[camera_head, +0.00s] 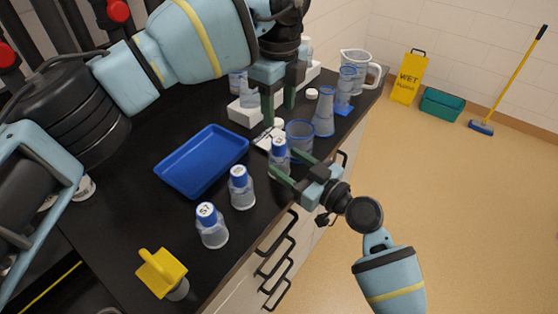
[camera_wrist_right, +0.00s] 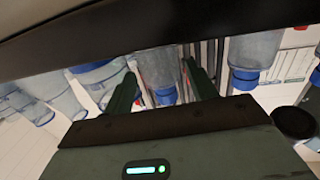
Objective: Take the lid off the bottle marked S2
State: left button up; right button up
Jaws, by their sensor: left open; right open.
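Three clear bottles with blue lids stand in a row along the bench's front edge. The nearest bottle (camera_head: 212,228) has a lid that reads S1. The middle bottle (camera_head: 242,190) and the far bottle (camera_head: 279,149) have lid marks too small to read surely, so I cannot tell which is S2. My right gripper (camera_head: 282,160) is open, its fingers on either side of the far bottle. In the right wrist view a bottle (camera_wrist_right: 155,66) appears inverted between the fingers. My left gripper (camera_head: 279,112) is open and empty, pointing down above the bench beyond the bottles.
A blue tray (camera_head: 203,160) lies left of the bottles. A yellow-handled object (camera_head: 162,272) is at the near edge. A beaker (camera_head: 299,138), a flask (camera_head: 324,118) and a jug (camera_head: 357,70) stand beyond the far bottle. Drawer handles line the bench front.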

jog(key=shift+w+a, duration=0.3)
jog(key=shift+a, duration=0.05)
